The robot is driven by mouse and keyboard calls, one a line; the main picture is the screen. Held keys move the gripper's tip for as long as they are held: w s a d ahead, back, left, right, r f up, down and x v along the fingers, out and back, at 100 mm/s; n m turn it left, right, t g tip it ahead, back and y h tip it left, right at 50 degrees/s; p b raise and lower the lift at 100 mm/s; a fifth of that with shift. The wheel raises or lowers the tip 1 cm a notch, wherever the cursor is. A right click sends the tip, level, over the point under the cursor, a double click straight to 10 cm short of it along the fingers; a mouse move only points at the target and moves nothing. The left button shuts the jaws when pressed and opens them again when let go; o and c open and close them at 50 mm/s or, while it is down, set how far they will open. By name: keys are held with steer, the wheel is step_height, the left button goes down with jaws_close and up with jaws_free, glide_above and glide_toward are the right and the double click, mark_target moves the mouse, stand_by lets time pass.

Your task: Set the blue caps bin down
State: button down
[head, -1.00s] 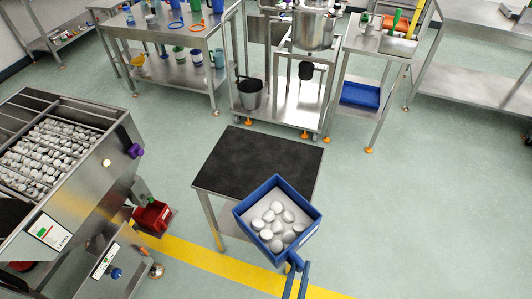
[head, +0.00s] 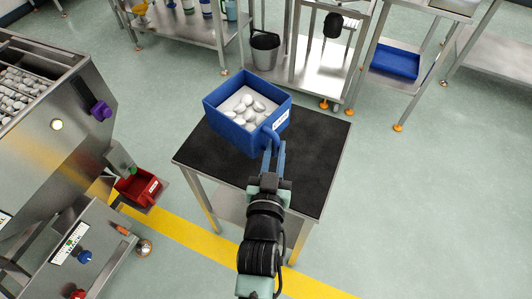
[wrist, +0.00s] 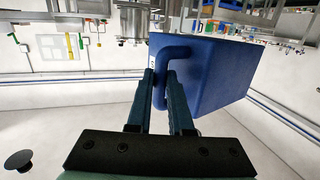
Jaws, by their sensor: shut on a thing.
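The blue caps bin (head: 232,136) holds several white caps (head: 250,105) and has a pale label on its near side. In the head view it is over the far left part of the black-topped table (head: 305,165); whether its base touches the top I cannot tell. My gripper (head: 273,153) is shut on the bin's handle, on the side facing me. The wrist view shows the two fingers (wrist: 165,85) on either side of the blue handle (wrist: 172,52), with the bin (wrist: 205,75) beyond, looking tilted in that view.
The table's near and right parts are bare. At left stand the steel cap machine (head: 60,120) and a small red bin (head: 138,187). Behind are a steel frame, a grey bucket (head: 265,50) and a shelf with a blue tray (head: 395,61).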

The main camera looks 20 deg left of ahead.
steer(key=b, duration=0.1)
steer(key=w+a+f+b, duration=0.1)
steer(key=b, duration=0.1)
steer(key=w+f+b, duration=0.1)
steer(key=shift+a+f, duration=0.15)
steer(key=shift+f, duration=0.1)
steer(key=w+m+h+b, duration=0.1)
steer(key=b, duration=0.3)
steer(key=shift+w+h+b, duration=0.25)
steer(key=shift+h+b, duration=0.05)
steer(key=shift+h, duration=0.1)
steer(key=b, duration=0.4)
glide_above(275, 166)
steer(key=s, duration=0.3)
steer(key=f, duration=0.9)
steer(key=shift+d+f, duration=0.4)
steer(key=shift+f, duration=0.1)
steer(key=c, duration=0.8)
jaws_free()
steer(key=s, duration=0.4)
steer(key=s+d+r, duration=0.1)
steer(key=s, duration=0.7)
steer(key=shift+d+r+b, duration=0.25)
steer(key=shift+d+b, duration=0.05)
steer(key=shift+d, duration=0.1)
